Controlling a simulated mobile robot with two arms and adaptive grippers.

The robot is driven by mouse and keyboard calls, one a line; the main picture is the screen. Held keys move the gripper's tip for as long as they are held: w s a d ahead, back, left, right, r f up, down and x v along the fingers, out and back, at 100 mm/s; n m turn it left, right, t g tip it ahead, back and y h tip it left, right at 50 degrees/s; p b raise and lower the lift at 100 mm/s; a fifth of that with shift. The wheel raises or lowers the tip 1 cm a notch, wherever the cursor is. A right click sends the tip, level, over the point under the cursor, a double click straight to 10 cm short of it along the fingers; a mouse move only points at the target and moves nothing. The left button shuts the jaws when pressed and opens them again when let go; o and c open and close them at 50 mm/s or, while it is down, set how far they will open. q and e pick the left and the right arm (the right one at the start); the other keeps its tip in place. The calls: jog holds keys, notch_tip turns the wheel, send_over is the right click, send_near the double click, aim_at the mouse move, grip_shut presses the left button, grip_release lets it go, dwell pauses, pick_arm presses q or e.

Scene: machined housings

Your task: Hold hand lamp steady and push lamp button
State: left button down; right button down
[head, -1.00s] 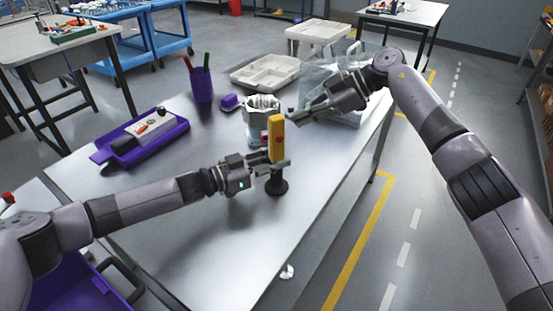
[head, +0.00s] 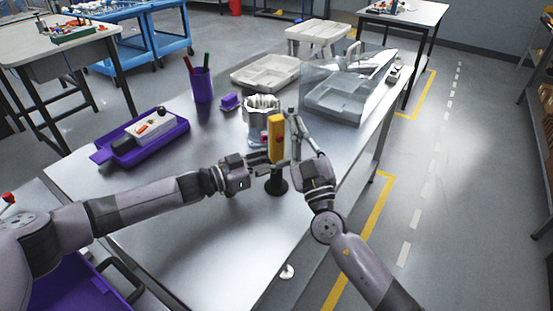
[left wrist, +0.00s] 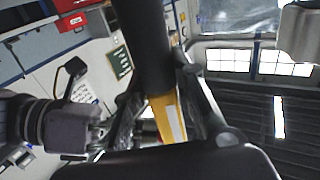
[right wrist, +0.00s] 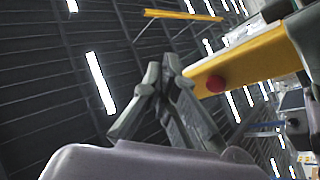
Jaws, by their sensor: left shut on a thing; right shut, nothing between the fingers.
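The hand lamp (head: 276,140) is yellow with a black round base and stands upright on the steel table. My left gripper (head: 266,164) is shut around the lamp's lower body; the lamp's yellow body also shows between its fingers in the left wrist view (left wrist: 166,115). The red lamp button (right wrist: 215,84) is on the lamp's side in the right wrist view.
Behind the lamp stands a ribbed pale container (head: 261,108). A purple tray (head: 178,136) with parts lies at left, near a purple pen cup (head: 202,86). Clear bin (head: 340,98) and white tray (head: 266,74) are at the back. The table front is clear.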

jog(key=s+d+f+m+h, duration=0.1)
jog(key=s+f+m+h, duration=0.2)
jog(key=s+m+h, duration=1)
jog(key=w+a+y, duration=0.1)
jog(key=w+a, duration=0.2)
jog(key=w, duration=0.6)
jog(key=shift+a+r+m, duration=0.2)
jog(key=shift+a+m, duration=0.2)
jog(key=shift+t, duration=0.3)
jog(key=shift+w+a, duration=0.15)
jog(key=shift+w, duration=0.2)
dwell(0.3)
jog(key=shift+s, duration=0.45)
